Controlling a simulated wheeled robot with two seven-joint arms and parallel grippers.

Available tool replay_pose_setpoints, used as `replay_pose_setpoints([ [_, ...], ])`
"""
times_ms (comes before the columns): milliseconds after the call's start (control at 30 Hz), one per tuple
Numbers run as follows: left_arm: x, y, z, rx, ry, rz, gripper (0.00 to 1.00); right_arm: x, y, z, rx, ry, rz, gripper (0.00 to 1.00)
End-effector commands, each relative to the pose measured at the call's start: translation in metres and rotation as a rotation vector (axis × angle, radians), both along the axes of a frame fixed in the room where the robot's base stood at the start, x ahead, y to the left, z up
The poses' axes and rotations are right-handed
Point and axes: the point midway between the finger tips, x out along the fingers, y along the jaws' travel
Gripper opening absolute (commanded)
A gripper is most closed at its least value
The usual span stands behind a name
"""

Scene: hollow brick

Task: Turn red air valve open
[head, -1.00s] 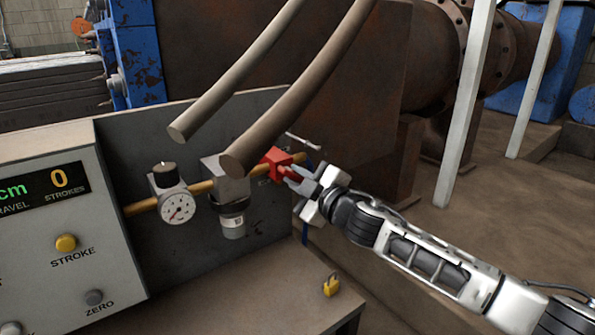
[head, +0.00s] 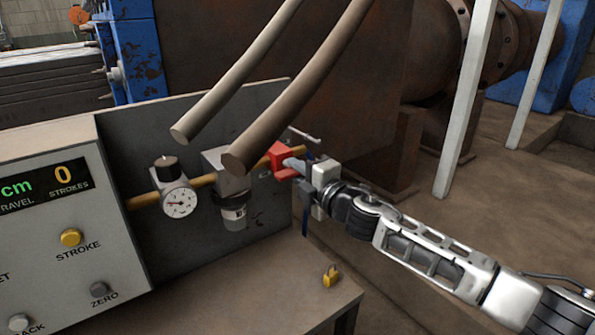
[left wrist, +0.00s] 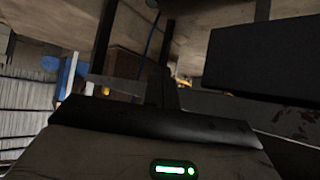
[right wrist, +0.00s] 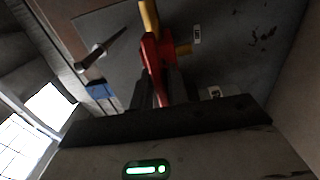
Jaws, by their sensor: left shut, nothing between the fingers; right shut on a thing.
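The red air valve (head: 283,160) sits on the yellow pipe at the right edge of the grey panel. My right gripper (head: 296,165) is at the valve, its fingers shut on the red handle. In the right wrist view the red valve (right wrist: 150,52) shows with its handle running down between the dark fingers (right wrist: 160,92); the fingers hide part of it. My left gripper (left wrist: 167,88) shows only in the left wrist view, with its fingers together and empty, apart from the valve.
A round pressure gauge (head: 179,199) and a grey filter unit (head: 231,185) sit left of the valve on the pipe (head: 202,188). A yellow padlock (head: 330,276) lies on the bench (head: 285,290) below.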

Motion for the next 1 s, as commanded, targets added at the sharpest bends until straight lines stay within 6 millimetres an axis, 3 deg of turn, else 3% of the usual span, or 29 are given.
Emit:
replay_pose_setpoints([
  [500, -0.0007, -0.0018, -0.0004, -0.003, 0.003, -0.003, 0.0, -0.0001, -0.0003, -0.0014, -0.015, -0.008, 0.0, 0.0],
  [533, -0.0007, -0.0018, -0.0004, -0.003, 0.003, -0.003, 0.0, -0.0001, -0.0003, -0.0014, -0.015, -0.008, 0.0, 0.25],
  [567, -0.0007, -0.0018, -0.0005, -0.003, 0.003, -0.003, 0.0, -0.0001, -0.0003, -0.0014, -0.015, -0.008, 0.0, 0.33],
  [1000, -0.0005, -0.0017, -0.0016, -0.002, 0.003, -0.002, 0.0, -0.0073, -0.0065, -0.0014, -0.013, -0.008, -0.001, 0.33],
])
